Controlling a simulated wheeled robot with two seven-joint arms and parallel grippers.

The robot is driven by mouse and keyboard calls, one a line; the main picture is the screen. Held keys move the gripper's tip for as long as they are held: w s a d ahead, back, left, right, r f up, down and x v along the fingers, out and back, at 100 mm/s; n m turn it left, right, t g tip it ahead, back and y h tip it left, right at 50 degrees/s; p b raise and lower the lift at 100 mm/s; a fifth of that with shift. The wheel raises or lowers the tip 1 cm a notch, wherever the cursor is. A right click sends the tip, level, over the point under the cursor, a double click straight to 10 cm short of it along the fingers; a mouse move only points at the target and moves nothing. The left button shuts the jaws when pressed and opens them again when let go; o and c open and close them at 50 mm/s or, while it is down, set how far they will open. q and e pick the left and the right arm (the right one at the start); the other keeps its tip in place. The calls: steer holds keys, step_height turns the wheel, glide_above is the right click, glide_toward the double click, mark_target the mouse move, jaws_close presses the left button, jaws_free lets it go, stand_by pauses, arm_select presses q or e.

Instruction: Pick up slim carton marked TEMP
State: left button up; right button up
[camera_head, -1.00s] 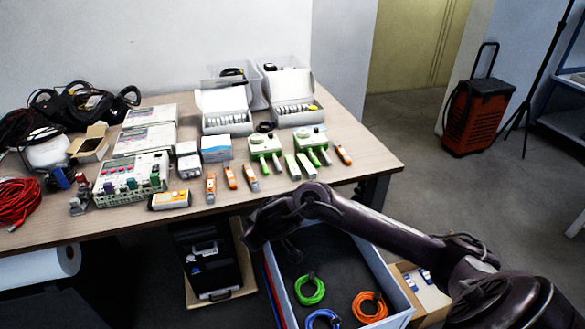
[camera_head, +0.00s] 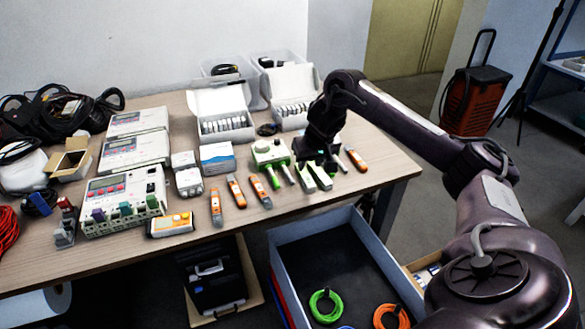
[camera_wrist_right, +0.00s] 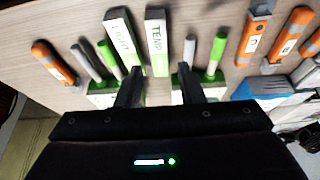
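The slim white-and-green carton marked TEMP (camera_wrist_right: 157,42) lies on the table in the right wrist view. A similar carton marked LIGHT (camera_wrist_right: 122,40) lies just left of it there. In the head view the TEMP carton (camera_head: 304,179) appears as the left one of the pair, beside the LIGHT carton (camera_head: 320,175); the print is too small to read there. My right gripper (camera_wrist_right: 160,82) is open and empty, its fingers spread near the cartons' near ends, apart from the TEMP carton. In the head view the right gripper (camera_head: 320,158) is over the table behind the pair. My left gripper is not in view.
Green-and-white meters with probes (camera_head: 270,153) stand close by, one partly hidden by my gripper. Orange-and-grey testers (camera_head: 236,190) lie to the left, another orange tester (camera_head: 356,159) to the right. A blue-grey crate (camera_head: 285,250) with coiled cables is below the table edge.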

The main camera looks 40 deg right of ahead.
mark_target(305, 174)
steer(key=shift+w+f, duration=0.25)
steer(key=shift+w, duration=0.05)
steer(key=x, duration=0.2)
steer(key=shift+d+f, duration=0.15)
steer(key=shift+f, duration=0.15)
steer(key=b+x, duration=0.1)
steer(key=x, duration=0.3)
steer(key=shift+w+d+f, duration=0.15)
steer(key=shift+w, duration=0.1)
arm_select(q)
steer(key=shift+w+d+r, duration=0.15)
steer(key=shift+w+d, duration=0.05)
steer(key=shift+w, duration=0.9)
arm_select(e)
steer(key=c, duration=0.7)
steer(key=shift+c, duration=0.2)
